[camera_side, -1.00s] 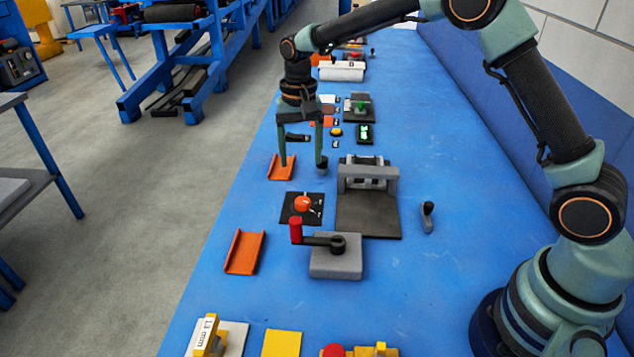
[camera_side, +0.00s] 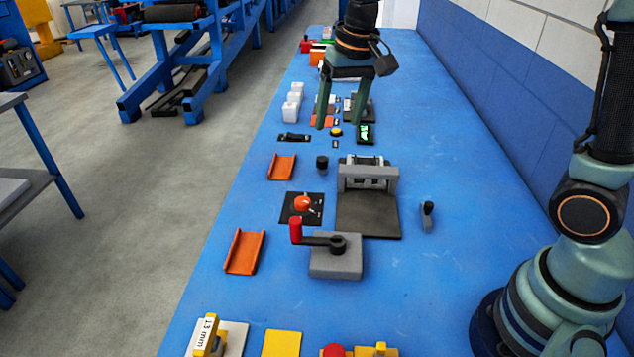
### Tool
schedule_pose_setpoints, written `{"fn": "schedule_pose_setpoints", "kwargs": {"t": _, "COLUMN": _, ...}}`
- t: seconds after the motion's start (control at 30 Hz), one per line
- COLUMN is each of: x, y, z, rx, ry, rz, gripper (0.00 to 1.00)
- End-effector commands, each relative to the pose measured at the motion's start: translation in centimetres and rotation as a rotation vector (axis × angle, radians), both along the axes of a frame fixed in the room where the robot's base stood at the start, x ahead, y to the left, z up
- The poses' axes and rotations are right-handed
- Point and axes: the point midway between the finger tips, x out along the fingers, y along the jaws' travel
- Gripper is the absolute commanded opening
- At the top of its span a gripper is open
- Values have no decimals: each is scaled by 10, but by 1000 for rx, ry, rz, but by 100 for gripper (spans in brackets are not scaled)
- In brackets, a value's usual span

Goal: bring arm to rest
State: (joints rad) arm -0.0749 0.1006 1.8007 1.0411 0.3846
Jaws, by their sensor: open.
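My gripper (camera_side: 338,125) hangs fingers down over the far middle part of the blue table (camera_side: 440,140). Its two green fingers are apart and nothing shows between them. A small black cylinder (camera_side: 322,162) stands on the table nearer the camera than the gripper, beside an orange tray (camera_side: 282,167), and is apart from the fingers. My arm reaches up out of the top of the picture, so its upper part is hidden.
Near the middle are a grey fixture on a dark plate (camera_side: 368,216), an orange knob (camera_side: 303,204), a red-handled crank (camera_side: 336,258) and another orange tray (camera_side: 244,252). White blocks (camera_side: 291,108) and a green-lit display (camera_side: 365,133) stand further back. The table's right side is mostly clear.

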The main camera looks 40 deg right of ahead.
Motion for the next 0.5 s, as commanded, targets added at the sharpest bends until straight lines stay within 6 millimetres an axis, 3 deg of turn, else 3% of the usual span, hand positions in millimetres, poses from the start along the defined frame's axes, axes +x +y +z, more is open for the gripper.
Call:
{"fn": "schedule_pose_setpoints", "kwargs": {"t": 0.2, "x": -51, "y": -14, "z": 26, "rx": -25, "ry": -107, "rz": 98, "gripper": 76}}
{"fn": "schedule_pose_setpoints", "kwargs": {"t": 0.5, "x": -113, "y": -27, "z": 28, "rx": -83, "ry": -235, "rz": 226, "gripper": 76}}
